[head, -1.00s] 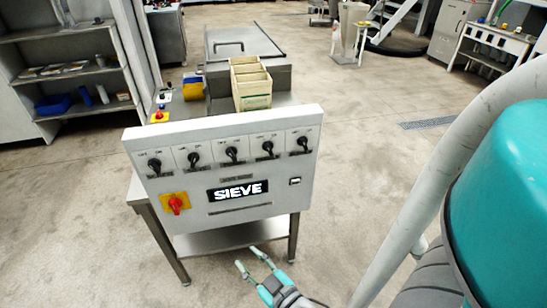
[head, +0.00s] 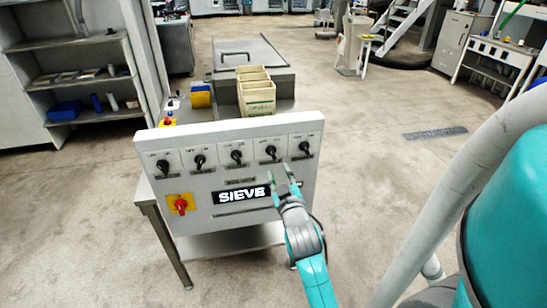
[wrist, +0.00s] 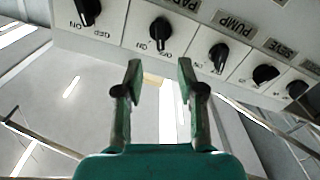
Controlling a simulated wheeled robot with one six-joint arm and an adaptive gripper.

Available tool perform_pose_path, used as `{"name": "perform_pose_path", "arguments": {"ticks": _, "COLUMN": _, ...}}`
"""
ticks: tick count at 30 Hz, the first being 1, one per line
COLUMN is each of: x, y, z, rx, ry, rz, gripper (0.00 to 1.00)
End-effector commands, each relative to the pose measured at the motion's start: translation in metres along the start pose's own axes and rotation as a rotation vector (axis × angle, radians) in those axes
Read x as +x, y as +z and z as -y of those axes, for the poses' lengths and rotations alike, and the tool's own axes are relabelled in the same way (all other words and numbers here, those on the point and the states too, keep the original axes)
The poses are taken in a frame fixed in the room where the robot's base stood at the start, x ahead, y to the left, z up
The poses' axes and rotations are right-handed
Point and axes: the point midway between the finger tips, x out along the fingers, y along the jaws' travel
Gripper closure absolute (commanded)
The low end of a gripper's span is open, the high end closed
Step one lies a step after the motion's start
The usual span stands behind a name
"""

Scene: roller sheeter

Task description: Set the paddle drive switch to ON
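The grey control panel (head: 200,222) bears a row of black rotary switches. The paddle switch (wrist: 160,32), with a partly readable "PAD" label, is second from the left in the wrist view. In the head view it appears to be the fourth switch from the left (head: 270,152). I cannot tell for sure which mark its knob points to. My gripper (head: 284,174) is open and empty, in front of the panel just below the right-hand switches. In the wrist view my gripper's two fingers (wrist: 158,85) are apart, with the paddle switch beyond them.
A red emergency knob (head: 181,205) on a yellow plate and a "SIEVE" display (head: 243,195) are lower on the panel. Beige crates (head: 257,92) stand behind it. Open shelving (head: 85,85) is at the left. Floor right of the machine is clear.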

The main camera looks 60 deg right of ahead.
Motion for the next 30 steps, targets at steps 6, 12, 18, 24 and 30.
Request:
{"name": "perform_pose_path", "arguments": {"ticks": 6, "x": 0.037, "y": -0.001, "z": -0.001, "rx": 0.001, "ry": 0.001, "rz": -0.001, "gripper": 0.61}}
{"name": "perform_pose_path", "arguments": {"ticks": 12, "x": 0.068, "y": -0.001, "z": -0.001, "rx": -0.001, "ry": 0.001, "rz": -0.001, "gripper": 0.61}}
{"name": "perform_pose_path", "arguments": {"ticks": 18, "x": 0.086, "y": -0.001, "z": 0.0, "rx": 0.0, "ry": 0.0, "rz": -0.002, "gripper": 0.61}}
{"name": "perform_pose_path", "arguments": {"ticks": 24, "x": 0.09, "y": 0.0, "z": 0.0, "rx": 0.0, "ry": -0.001, "rz": -0.001, "gripper": 0.61}}
{"name": "perform_pose_path", "arguments": {"ticks": 30, "x": 0.09, "y": 0.0, "z": 0.0, "rx": 0.0, "ry": -0.001, "rz": -0.001, "gripper": 0.66}}
